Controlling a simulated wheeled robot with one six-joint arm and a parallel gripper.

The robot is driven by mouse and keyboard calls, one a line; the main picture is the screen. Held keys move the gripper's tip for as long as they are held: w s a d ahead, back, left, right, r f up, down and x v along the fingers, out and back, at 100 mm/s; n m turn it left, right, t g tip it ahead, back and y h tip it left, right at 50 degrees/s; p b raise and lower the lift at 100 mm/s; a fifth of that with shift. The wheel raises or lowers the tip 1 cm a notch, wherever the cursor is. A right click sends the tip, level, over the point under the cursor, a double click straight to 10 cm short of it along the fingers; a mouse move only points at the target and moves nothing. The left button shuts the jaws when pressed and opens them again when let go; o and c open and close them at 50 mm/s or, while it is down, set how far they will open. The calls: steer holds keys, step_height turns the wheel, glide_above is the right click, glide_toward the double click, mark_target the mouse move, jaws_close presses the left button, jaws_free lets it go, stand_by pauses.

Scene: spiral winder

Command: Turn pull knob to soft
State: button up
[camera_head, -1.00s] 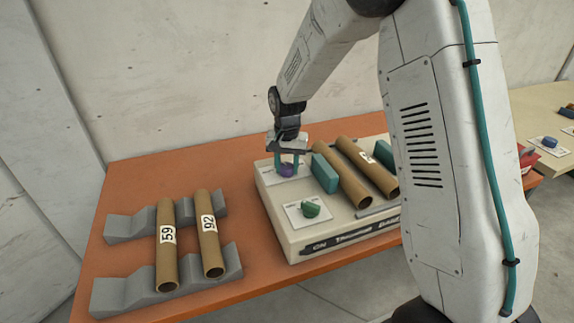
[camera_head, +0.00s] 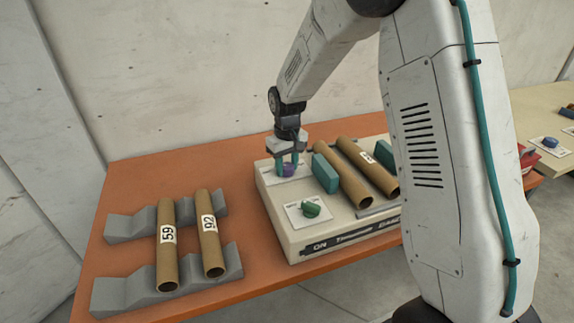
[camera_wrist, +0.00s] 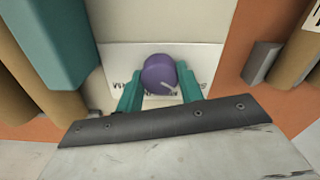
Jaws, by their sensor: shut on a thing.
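The purple knob (camera_head: 288,170) stands on a white label plate at the back left of the cream winder box (camera_head: 300,230). Letters on the label (camera_wrist: 198,58) show in part; the fingers and knob cover the rest. My gripper (camera_head: 287,166) reaches down from above. Its teal fingers (camera_wrist: 158,86) are shut on the knob from both sides. A green knob (camera_head: 311,209) sits on another plate nearer the front of the box.
Two cardboard tubes (camera_head: 352,175) lie on the box between teal blocks (camera_head: 325,173), just right of the purple knob. Two more tubes (camera_head: 166,245), marked 59 and 92, rest on grey cradles (camera_head: 112,295) at left. Bare orange table (camera_head: 135,180) shows behind them.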

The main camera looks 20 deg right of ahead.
mark_target(287, 165)
stand_by(0.4)
steer(key=o, duration=1)
steer(key=shift+r, duration=0.1)
step_height(287, 165, up, 8)
steer(key=shift+f, duration=0.2)
